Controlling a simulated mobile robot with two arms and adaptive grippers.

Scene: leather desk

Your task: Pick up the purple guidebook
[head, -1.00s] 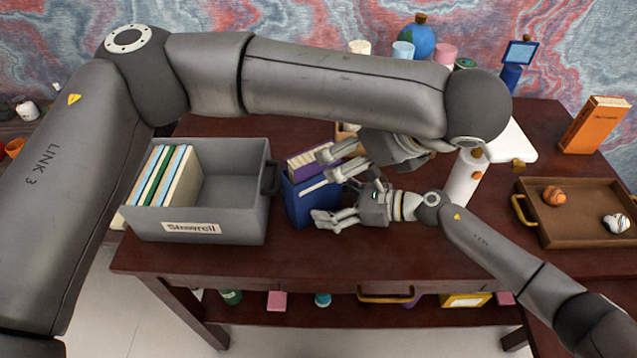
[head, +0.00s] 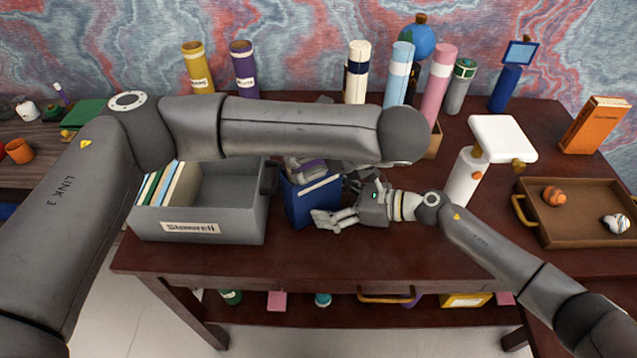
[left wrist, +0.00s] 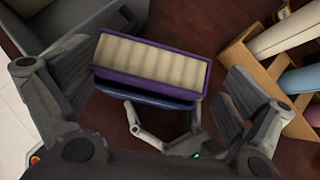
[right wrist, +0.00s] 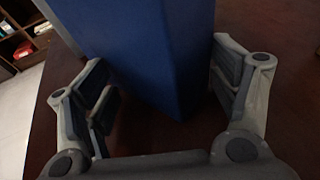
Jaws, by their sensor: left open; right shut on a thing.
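The purple guidebook (left wrist: 150,66) stands upright with its pale page edges facing up in the left wrist view. A blue book (head: 312,203) stands right beside it, toward the desk's front. My left gripper (head: 318,168) is above the guidebook, open, with one finger on each side of it; in the head view the hand hides most of the guidebook. My right gripper (head: 330,208) is shut on the blue book, which fills the space between its fingers in the right wrist view (right wrist: 165,60).
A grey bin (head: 150,222) with several books is just left of the guidebook. A wooden holder (left wrist: 235,50) with tubes is behind right. A white lamp (head: 463,180), a brown tray (head: 560,228) and an orange book (head: 592,125) are farther right. The desk front is clear.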

